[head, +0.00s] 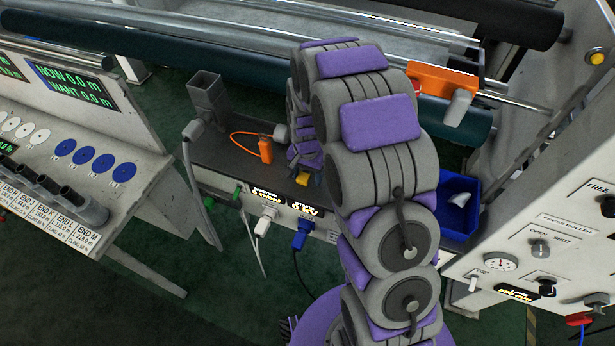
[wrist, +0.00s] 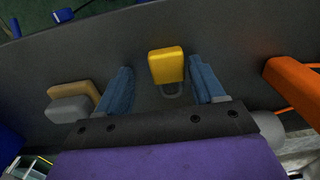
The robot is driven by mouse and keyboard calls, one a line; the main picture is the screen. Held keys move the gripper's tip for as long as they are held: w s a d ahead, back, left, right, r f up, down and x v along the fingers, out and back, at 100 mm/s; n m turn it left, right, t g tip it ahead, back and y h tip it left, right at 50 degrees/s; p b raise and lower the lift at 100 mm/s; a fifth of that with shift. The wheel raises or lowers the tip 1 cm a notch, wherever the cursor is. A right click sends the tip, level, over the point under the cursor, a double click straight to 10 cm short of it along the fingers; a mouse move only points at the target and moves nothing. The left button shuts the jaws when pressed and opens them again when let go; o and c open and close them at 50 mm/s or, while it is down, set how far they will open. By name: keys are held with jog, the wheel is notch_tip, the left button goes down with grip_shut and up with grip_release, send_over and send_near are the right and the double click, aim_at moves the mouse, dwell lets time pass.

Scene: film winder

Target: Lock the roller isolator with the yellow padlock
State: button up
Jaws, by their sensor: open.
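The yellow padlock (wrist: 166,66) lies on the dark bench top in the wrist view, its grey shackle toward my gripper (wrist: 160,84). My gripper is open, with one blue finger on each side of the padlock. The padlock is nearer the right finger; I cannot tell whether they touch. In the head view a small yellow part of the padlock (head: 302,180) shows below my gripper (head: 303,160), mostly hidden by my arm. A press roller panel (head: 560,235) with knobs and a gauge stands at the right. I cannot tell which part is the roller isolator.
An orange device (head: 265,150) with an orange cord lies left of my gripper. A tan and grey block (wrist: 72,102) sits beside my left finger in the wrist view. A grey square post (head: 207,98) stands on the bench. A blue bin (head: 460,205) is right of my arm.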

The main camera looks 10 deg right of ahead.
jog(key=shift+a, duration=0.65)
jog(key=shift+c, duration=0.9)
jog(key=shift+a, duration=0.45)
jog(key=c, duration=0.3)
jog(key=shift+d, duration=0.8)
jog(key=c, duration=0.7)
